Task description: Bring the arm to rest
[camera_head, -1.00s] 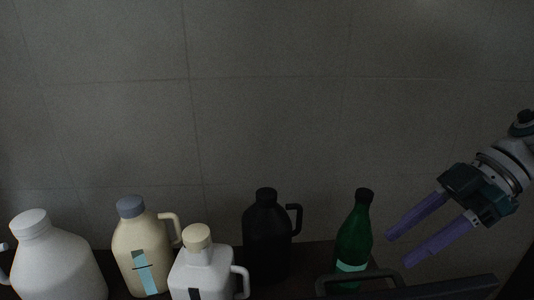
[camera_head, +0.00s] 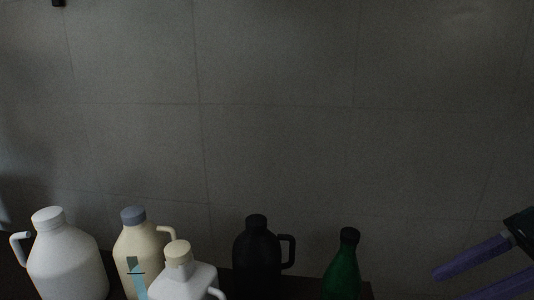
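My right gripper (camera_head: 490,272) is at the lower right edge of the head view. Its two purple fingers are spread apart with nothing between them, and they point left. It is to the right of a green bottle (camera_head: 342,270) with a black cap and does not touch it. Most of the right arm is outside the picture. My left gripper is not in view.
Along the bottom stand a white jug (camera_head: 66,262), a cream jug with a grey cap (camera_head: 140,245), a white jug with a cream cap (camera_head: 183,280) and a black jug (camera_head: 258,258). A bare grey tiled wall (camera_head: 280,130) rises behind them.

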